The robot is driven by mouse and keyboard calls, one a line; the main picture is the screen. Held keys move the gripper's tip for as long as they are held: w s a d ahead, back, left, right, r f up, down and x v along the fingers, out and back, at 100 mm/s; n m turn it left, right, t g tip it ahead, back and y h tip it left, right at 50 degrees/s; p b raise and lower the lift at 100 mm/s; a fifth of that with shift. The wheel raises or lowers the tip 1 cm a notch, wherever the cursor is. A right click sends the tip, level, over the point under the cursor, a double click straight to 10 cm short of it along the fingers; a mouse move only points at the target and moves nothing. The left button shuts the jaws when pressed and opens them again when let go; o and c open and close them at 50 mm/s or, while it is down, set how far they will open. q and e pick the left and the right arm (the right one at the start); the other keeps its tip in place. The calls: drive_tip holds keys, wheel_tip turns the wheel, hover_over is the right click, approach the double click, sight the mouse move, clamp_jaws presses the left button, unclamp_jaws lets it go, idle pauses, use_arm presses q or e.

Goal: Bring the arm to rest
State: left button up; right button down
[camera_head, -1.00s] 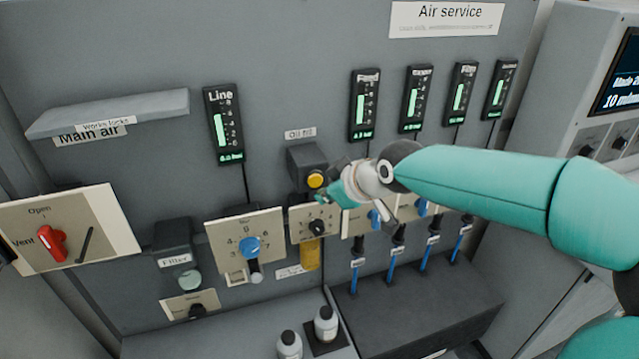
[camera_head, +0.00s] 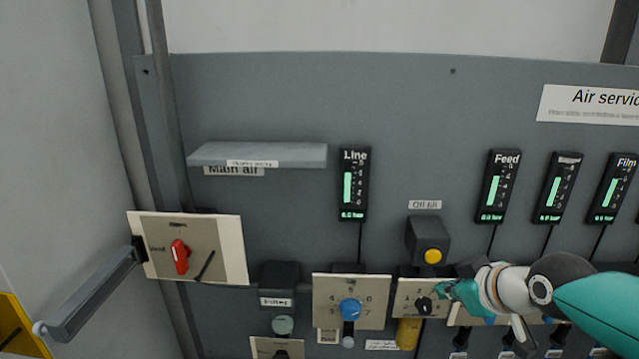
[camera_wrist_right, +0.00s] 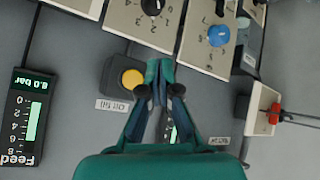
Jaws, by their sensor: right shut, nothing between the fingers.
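My right gripper (camera_head: 452,290) is in front of the oil fill unit in the head view, beside the small black knob (camera_head: 424,305) on its plate. In the right wrist view my right gripper (camera_wrist_right: 160,72) has its fingers together and holds nothing. Its tips lie close to the yellow button (camera_wrist_right: 133,79) there; whether they touch anything is unclear. The yellow button also shows in the head view (camera_head: 433,256), above the gripper. My right arm (camera_head: 600,312) comes in from the lower right. My left gripper is not in view.
The grey wall panel (camera_head: 400,100) carries a Line gauge (camera_head: 353,184), a Feed gauge (camera_head: 498,187), a blue knob (camera_head: 350,309) and a red Vent handle (camera_head: 180,256). A shelf (camera_head: 258,155) juts out above the Main air label. A grey bar (camera_head: 88,292) sticks out at left.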

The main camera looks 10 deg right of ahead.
drive_tip(key=s+a+f+g+y, duration=0.15)
drive_tip(key=a+f+g, duration=0.3)
drive_tip(key=f, duration=0.95)
drive_tip(key=s+a+f+g+y, duration=0.1)
drive_tip(key=s+a+f+g, duration=0.3)
drive_tip(key=f, duration=0.9)
drive_tip(key=s+a+f+m, duration=0.3)
drive_tip(key=s+f, duration=0.3)
drive_tip(key=f, duration=0.2)
drive_tip(key=s+a+f+m, duration=0.4)
drive_tip(key=s+a+f, duration=0.2)
drive_tip(key=f, duration=0.2)
drive_tip(key=shift+s+a+f+y, duration=0.25)
drive_tip(key=shift+f+y, duration=0.15)
drive_tip(key=shift+y, duration=0.05)
